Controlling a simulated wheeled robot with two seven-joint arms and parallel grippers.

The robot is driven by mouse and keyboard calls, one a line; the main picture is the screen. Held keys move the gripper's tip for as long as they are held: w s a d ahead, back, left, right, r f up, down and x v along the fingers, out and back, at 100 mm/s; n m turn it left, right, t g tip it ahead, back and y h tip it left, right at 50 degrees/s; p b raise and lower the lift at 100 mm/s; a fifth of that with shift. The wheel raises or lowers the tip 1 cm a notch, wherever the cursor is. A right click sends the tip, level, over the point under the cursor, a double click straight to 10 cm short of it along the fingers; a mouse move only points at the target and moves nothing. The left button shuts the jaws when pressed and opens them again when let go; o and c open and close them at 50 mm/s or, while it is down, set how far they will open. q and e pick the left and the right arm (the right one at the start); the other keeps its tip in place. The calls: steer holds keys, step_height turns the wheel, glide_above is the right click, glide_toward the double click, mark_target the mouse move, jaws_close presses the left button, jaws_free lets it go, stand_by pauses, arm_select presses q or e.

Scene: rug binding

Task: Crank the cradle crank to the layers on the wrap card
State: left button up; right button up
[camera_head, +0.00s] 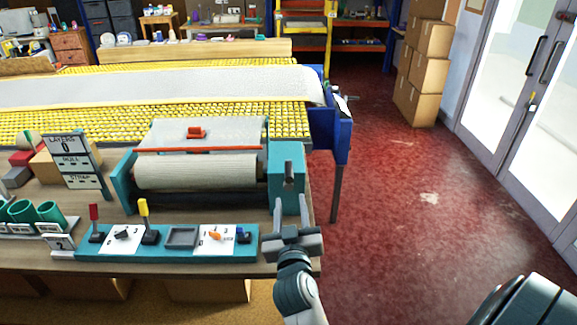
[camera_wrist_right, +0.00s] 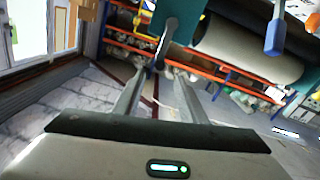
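The wrap card (camera_head: 75,160) stands upright at the left of the bench and reads "LAYERS 0", with "ROLL" and "STRAP" below. The teal cradle (camera_head: 122,182) holds a pale roll (camera_head: 195,173); its teal end housing (camera_head: 287,160) is at the right. The cradle crank (camera_wrist_right: 165,42) shows as a dark arm in the right wrist view and is largely hidden in the head view. My right gripper (camera_head: 290,207) is at the housing's front. Its fingers (camera_wrist_right: 162,82) are apart, with the crank's end near or between their tips; contact is unclear. My left gripper is out of view.
A teal control panel (camera_head: 180,240) with red and yellow levers lies along the bench front, left of my right gripper. Green cups (camera_head: 35,212) stand at far left. A yellow roller table (camera_head: 290,115) is behind. The red floor at right is open; cartons (camera_head: 420,75) stack beyond.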

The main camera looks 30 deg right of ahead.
mark_target(289, 165)
steer(key=shift+w, duration=0.1)
steer(key=p+x, duration=0.5)
steer(key=x, duration=1)
steer(key=shift+w+d+r, duration=0.1)
steer(key=shift+w+d, duration=0.05)
steer(key=shift+d, duration=0.1)
steer(key=shift+x, duration=0.9)
steer(key=shift+c, duration=0.4)
jaws_close()
